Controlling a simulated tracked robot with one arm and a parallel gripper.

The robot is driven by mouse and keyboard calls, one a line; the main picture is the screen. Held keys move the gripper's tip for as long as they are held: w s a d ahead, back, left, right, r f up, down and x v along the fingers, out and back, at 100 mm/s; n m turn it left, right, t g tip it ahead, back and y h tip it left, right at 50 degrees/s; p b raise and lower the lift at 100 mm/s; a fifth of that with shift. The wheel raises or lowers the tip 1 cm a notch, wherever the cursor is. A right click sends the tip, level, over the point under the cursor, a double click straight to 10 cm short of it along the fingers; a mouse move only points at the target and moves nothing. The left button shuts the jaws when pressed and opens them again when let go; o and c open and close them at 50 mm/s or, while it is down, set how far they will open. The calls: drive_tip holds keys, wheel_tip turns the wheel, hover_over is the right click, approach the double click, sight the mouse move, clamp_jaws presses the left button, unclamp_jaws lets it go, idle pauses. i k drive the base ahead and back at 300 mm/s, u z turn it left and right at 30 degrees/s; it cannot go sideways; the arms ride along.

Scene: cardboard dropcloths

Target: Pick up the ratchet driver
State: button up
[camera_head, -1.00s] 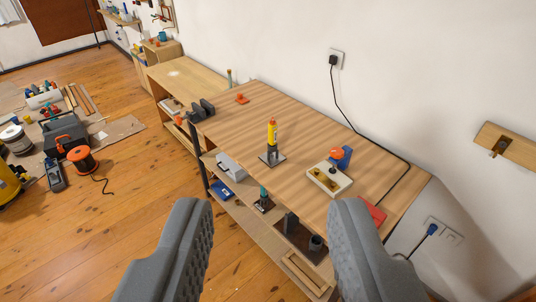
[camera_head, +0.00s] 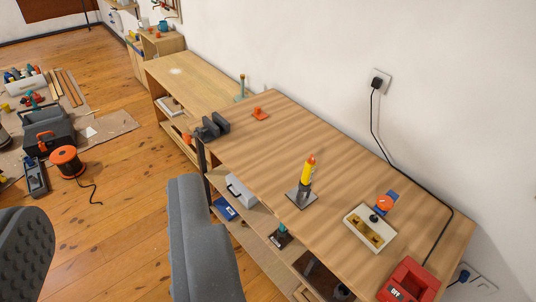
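An upright tool with a yellow and orange handle (camera_head: 308,172) stands on a small grey square base (camera_head: 302,199) on the wooden workbench (camera_head: 262,150). It looks most like the ratchet driver, but I cannot tell for certain at this size. My gripper (camera_head: 110,205) is open and empty, its two grey padded fingers at the lower left of the picture. The fingers are left of the bench and well apart from the tool. The right finger hides part of the floor and the bench's lower front.
On the bench are a dark vise (camera_head: 212,126), an orange item (camera_head: 260,114), a cream box (camera_head: 369,231) and a red box (camera_head: 408,281). Shelves below hold a grey case (camera_head: 241,191). A black cable (camera_head: 375,125) runs from the wall outlet. An orange reel (camera_head: 67,160) lies on the floor.

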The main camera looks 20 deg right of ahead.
sight(309, 170)
drive_tip(key=z, duration=0.1)
drive_tip(key=i, duration=1.1)
drive_tip(key=z, duration=0.4)
